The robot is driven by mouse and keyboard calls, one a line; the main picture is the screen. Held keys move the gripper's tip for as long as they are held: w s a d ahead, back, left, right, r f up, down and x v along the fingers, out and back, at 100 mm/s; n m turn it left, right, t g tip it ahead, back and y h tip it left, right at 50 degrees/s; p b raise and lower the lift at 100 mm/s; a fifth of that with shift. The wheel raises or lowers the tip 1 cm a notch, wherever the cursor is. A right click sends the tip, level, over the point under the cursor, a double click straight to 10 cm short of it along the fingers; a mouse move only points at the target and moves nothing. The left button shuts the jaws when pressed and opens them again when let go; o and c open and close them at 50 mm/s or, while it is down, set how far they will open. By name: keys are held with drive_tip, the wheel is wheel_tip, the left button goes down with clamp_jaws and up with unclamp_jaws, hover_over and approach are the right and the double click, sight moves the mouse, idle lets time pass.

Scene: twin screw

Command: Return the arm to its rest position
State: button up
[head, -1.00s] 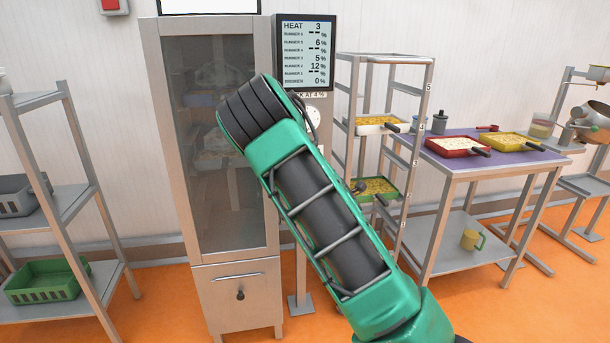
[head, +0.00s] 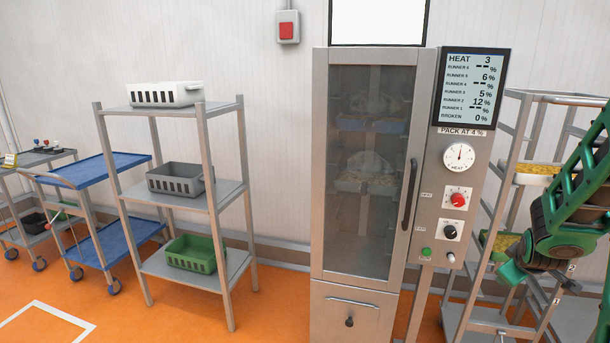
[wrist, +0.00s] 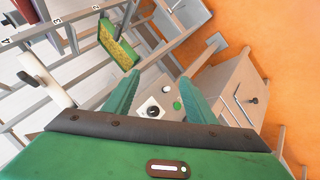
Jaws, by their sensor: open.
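My gripper (wrist: 162,80) shows in the wrist view with its two green fingers apart and nothing between them. Beyond the fingers is the control panel (wrist: 172,116) with its black knob and green button. In the head view my green arm (head: 575,215) is folded at the right edge, in front of the rack, and is partly cut off by the frame. I cannot make out the gripper's fingers clearly in that view.
The cabinet (head: 322,180) with a glass door stands shut at centre. The rack (head: 507,130) with pans stands close by my arm; one pan (wrist: 104,32) shows in the wrist view. Shelves (head: 205,200) with crates and a blue cart (head: 95,172) stand left. Orange floor is clear in front.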

drive_tip(key=s+a+r+m+g+y, duration=0.1)
drive_tip(key=s+a+r+m+g, duration=0.1)
drive_tip(key=s, duration=0.8)
drive_tip(key=s+a+r+m+g+y, duration=0.2)
drive_tip(key=s+a+m, duration=0.3)
drive_tip(key=s, duration=0.6)
drive_tip(key=s+a+r+m+g+y, duration=0.2)
drive_tip(key=s+a, duration=0.4)
drive_tip(key=s, duration=0.4)
drive_tip(key=shift+s+a+m+g, duration=0.3)
drive_tip(key=shift+a+m+g, duration=0.05)
drive_tip(key=shift+m+g, duration=0.4)
drive_tip(key=shift+r, duration=0.1)
drive_tip(key=shift+w+f, duration=0.25)
drive_tip(key=shift+w, duration=0.4)
drive_tip(key=shift+c, duration=0.6)
